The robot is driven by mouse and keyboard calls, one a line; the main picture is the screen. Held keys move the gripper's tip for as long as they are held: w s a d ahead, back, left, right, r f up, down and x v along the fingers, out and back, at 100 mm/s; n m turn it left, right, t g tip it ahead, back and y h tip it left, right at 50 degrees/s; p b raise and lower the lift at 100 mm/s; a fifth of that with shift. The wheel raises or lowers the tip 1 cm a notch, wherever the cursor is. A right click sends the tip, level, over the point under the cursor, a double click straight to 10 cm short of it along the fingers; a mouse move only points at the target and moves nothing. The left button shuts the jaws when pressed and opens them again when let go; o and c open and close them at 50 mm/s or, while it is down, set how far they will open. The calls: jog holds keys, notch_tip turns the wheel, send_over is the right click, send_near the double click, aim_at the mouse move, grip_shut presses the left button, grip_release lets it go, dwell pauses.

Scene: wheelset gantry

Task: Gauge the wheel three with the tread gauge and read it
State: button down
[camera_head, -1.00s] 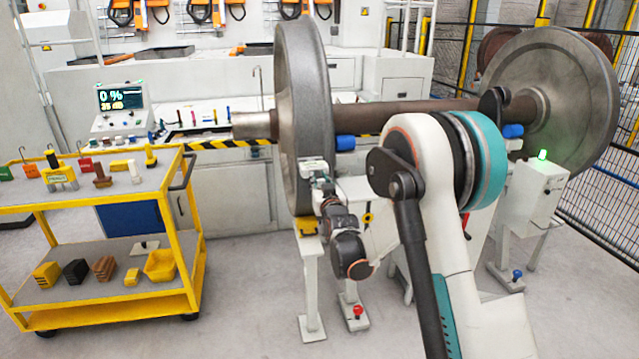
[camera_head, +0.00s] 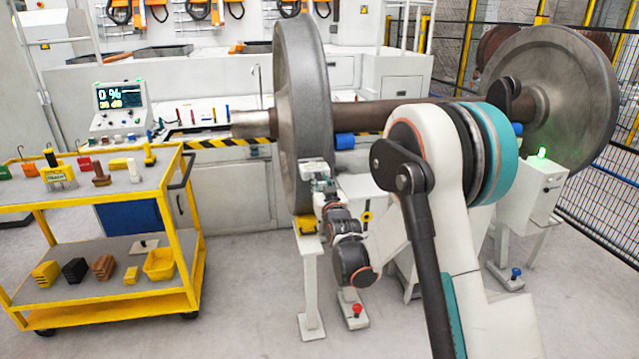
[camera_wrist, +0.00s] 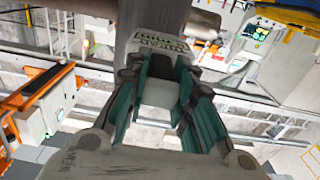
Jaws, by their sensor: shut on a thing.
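The near wheel (camera_head: 303,90) is a large grey steel disc on the left end of the wheelset's brown axle (camera_head: 365,115). My gripper (camera_head: 322,188) is in front of its lower tread, shut on a small pale gauge (camera_head: 316,168). In the wrist view, my gripper's teal-sided fingers (camera_wrist: 165,95) hold the gauge, and its marked face (camera_wrist: 162,43) is near the wheel's dark rim. The marks are too small to read. I cannot tell whether the gauge touches the tread. The far wheel (camera_head: 560,95) is at the right.
A yellow cart (camera_head: 95,205) with blocks and small tools stands at the left. A console screen (camera_head: 120,96) shows "0 %". White stands (camera_head: 310,280) are below the near wheel. A white box with a green lamp (camera_head: 535,190) and a mesh fence (camera_head: 610,200) are at the right.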

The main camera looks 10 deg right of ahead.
jog(key=shift+s, duration=3.2)
